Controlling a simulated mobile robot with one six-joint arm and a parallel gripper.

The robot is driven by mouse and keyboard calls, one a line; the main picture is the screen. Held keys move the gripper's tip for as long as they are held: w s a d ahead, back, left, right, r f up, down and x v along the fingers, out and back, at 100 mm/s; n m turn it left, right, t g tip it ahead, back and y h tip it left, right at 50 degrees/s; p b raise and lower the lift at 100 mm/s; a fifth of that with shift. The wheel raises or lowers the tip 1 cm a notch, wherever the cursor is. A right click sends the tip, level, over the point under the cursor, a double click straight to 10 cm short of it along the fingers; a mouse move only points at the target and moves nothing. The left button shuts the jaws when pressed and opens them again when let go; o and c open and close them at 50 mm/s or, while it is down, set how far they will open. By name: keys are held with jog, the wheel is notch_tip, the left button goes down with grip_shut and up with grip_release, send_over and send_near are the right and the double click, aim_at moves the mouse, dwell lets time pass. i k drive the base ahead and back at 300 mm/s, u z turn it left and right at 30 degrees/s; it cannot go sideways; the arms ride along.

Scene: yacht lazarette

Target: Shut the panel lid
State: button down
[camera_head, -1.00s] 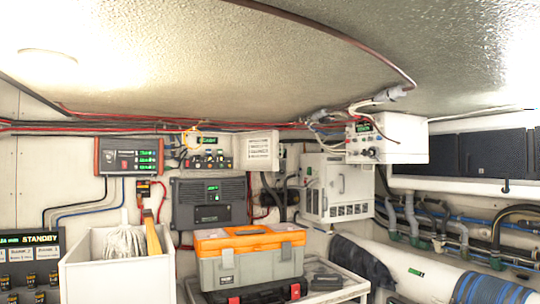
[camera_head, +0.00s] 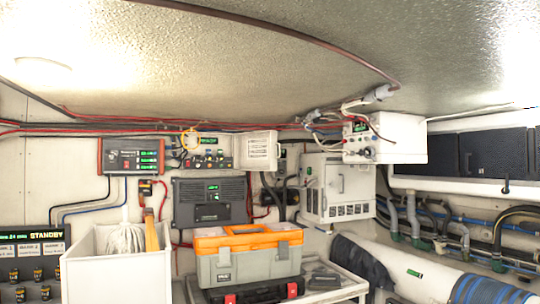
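A small white panel lid (camera_head: 262,150) with louvre-like lines shows on the back wall, left of the middle. It stands out at the right edge of a switch panel (camera_head: 208,152) with a green display and dark knobs. The switch panel's face is uncovered, so the lid looks open. Its hinge is too small to make out. My gripper is not in view.
A white bin (camera_head: 115,270) with a mop head stands left. A white box (camera_head: 385,138) hangs right of the lid. Pipes line the right wall.

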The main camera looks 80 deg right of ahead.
aim_at(253, 150)
jog(key=u, duration=0.2)
jog(key=k, duration=1.7)
jog(key=z, duration=1.6)
jog(key=i, duration=0.7)
jog(key=u, duration=0.2)
